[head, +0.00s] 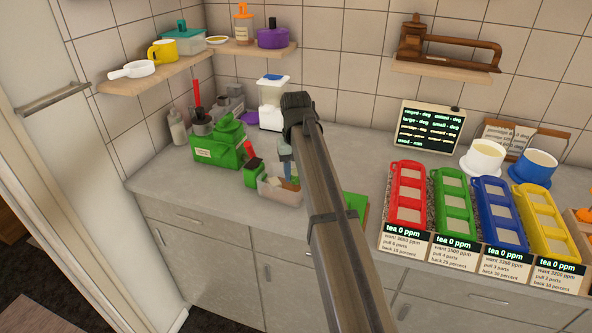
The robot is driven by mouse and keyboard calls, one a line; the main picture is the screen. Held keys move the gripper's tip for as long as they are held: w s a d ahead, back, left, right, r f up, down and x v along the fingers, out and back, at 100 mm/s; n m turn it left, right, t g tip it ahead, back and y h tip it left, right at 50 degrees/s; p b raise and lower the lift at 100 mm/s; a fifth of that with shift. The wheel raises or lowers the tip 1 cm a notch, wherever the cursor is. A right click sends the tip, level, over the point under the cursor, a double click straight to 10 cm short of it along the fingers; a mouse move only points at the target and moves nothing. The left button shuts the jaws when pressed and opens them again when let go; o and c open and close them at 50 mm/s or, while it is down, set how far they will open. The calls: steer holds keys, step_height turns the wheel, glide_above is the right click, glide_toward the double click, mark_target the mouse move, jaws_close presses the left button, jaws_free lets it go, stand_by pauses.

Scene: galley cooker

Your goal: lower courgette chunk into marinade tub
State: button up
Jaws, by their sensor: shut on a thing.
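A clear, pale tub (283,197) stands near the counter's front edge, left of my arm. It looks like the marinade tub and has brown and pale pieces showing inside. My gripper (287,158) is over or just behind the tub, mostly hidden by my own forearm; only a grey-blue part shows at the forearm's left edge. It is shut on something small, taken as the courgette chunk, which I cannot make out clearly. I cannot tell how high it is above the tub.
A green block with a red top (253,172) and a green container (218,146) stand left of the tub. A green board (355,204) lies right of my arm. Red (408,168), green, blue and yellow trays fill the right. Bare counter (165,170) shows at far left.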

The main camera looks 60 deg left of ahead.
mark_target(295, 173)
steer(key=shift+d+f, duration=0.1)
steer(key=shift+f, duration=0.15)
steer(key=o, duration=1.1)
step_height(295, 173, up, 14)
steer(key=shift+s+r, duration=0.1)
steer(key=shift+r, duration=0.05)
